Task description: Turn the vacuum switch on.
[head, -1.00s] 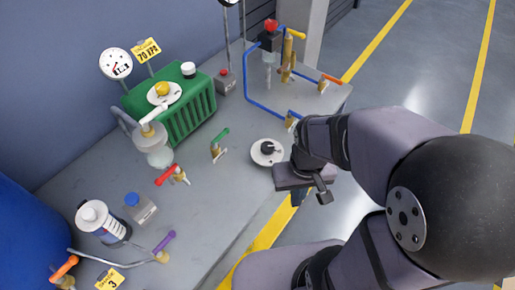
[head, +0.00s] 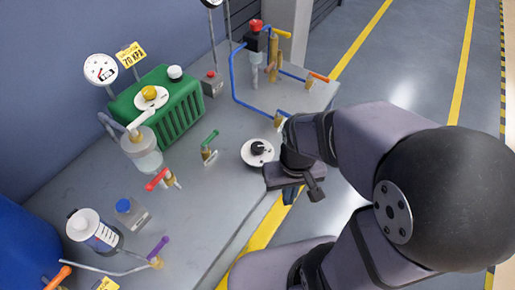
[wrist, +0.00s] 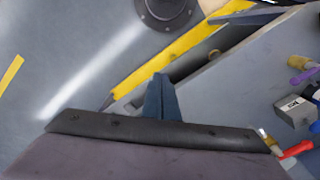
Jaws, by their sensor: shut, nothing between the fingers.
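No label naming the vacuum switch is legible. Switch-like boxes on the bench are a small grey box with a red button (head: 212,84) at the back and a grey box with a blue button (head: 131,212) at the front left. A labelled grey box (wrist: 295,110) also shows at the right of the wrist view. A round white dial with a black knob (head: 258,152) sits near the bench's right edge. My gripper (head: 290,197) is shut and empty, just beyond that edge, right of and below the dial. Its blue fingers show together in the wrist view (wrist: 160,92).
The green tank (head: 165,105) carries a yellow knob, with a gauge (head: 101,69) and a 70 kPa card (head: 130,54) behind it. Red (head: 157,179), green (head: 210,137) and purple (head: 158,245) valve handles stand up from the bench. A blue drum (head: 25,230) is at left.

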